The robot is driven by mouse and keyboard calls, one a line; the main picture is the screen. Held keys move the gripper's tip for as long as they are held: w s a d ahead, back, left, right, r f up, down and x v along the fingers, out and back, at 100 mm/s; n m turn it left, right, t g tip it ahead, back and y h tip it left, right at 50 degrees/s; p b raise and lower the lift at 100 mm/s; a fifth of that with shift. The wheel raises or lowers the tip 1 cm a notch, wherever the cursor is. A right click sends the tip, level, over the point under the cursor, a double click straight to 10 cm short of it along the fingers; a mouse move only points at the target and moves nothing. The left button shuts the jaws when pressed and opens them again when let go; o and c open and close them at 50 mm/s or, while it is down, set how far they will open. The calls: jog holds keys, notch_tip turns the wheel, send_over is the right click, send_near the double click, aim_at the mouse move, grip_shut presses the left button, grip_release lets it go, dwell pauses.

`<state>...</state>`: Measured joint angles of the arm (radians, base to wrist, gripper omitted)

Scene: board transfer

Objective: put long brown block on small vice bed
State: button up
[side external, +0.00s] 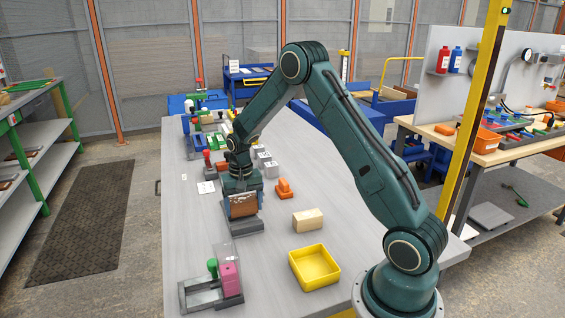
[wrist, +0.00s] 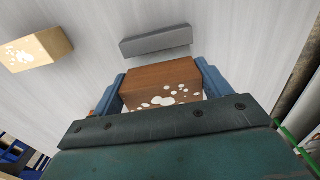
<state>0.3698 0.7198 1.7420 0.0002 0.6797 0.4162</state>
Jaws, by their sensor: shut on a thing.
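My gripper (wrist: 160,85) is shut on the long brown block (wrist: 165,76), with a blue finger on each side of it. White spots show on the block's near face in the wrist view. In the side view the brown block (side external: 243,204) hangs below my gripper (side external: 243,200), right over a low grey bed (side external: 245,229). Whether the block touches this bed cannot be told. A grey bar (wrist: 156,40) lies just beyond the block in the wrist view, probably part of the same bed. The block hides the rest.
A beige block (side external: 308,219) and a yellow tray (side external: 314,268) stand to the right. A vice (side external: 205,293) with a pink piece (side external: 229,277) stands at the front left. An orange piece (side external: 284,188) and several small parts lie behind. Bare table lies between.

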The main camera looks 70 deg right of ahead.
aim_at(244, 214)
jog(key=shift+f, duration=2.1)
jog(key=shift+f, duration=0.15)
jog(key=o, duration=1)
jog(key=shift+o, duration=0.2)
notch_tip(244, 214, up, 12)
jog(key=shift+f, duration=0.15)
jog(key=shift+r, duration=0.3)
